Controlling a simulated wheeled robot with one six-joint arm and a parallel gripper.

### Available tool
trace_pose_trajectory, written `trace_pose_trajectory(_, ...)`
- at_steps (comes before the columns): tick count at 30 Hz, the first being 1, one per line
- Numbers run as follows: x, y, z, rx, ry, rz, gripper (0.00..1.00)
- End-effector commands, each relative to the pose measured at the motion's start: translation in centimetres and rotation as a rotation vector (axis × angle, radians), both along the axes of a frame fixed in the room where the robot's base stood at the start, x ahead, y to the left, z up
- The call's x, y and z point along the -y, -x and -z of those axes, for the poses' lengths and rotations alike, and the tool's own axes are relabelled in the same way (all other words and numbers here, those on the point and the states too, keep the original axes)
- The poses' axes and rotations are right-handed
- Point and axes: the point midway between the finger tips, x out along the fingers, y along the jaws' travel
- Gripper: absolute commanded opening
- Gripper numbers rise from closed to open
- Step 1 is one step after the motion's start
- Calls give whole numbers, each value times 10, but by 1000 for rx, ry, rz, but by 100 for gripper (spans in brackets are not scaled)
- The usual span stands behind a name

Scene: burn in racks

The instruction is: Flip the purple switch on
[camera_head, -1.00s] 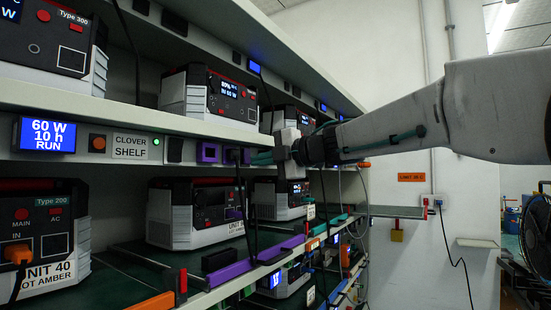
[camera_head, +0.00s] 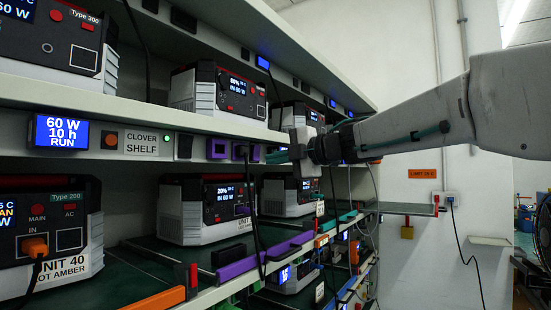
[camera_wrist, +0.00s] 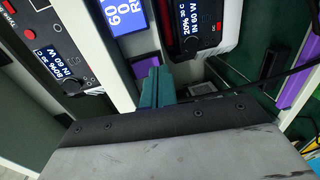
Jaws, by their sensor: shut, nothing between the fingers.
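A purple-framed piece, likely the purple switch (camera_head: 255,153), sits on the front strip of the shelf just left of my fingertips. In the wrist view, purple (camera_wrist: 146,64) shows just beyond the fingertips. Its rocker position is hidden. My gripper (camera_head: 270,156), with teal fingers, is shut and empty in front of the strip. The fingers also show shut in the wrist view (camera_wrist: 155,75). I cannot tell whether they touch the switch. The unit (camera_head: 205,205) below has a lit screen reading 20 % and IN 60 W.
Two purple sockets (camera_head: 218,149) are farther left on the strip, one with a black plug and hanging cable. A lit display (camera_head: 61,132) reads 60 W, 10 h, RUN beside the CLOVER SHELF label (camera_head: 142,143). A purple rail (camera_head: 240,266) edges the lower shelf.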

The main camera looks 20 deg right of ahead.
Motion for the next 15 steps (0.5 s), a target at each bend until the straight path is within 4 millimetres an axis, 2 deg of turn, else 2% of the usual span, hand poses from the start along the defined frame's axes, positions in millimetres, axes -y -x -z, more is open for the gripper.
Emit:
trace_pose_trajectory(5,17,30,4,3,1,-6,0)
trace_pose_trajectory(9,43,55,8,2,1,3,0)
trace_pose_trajectory(15,63,80,12,2,1,3,0)
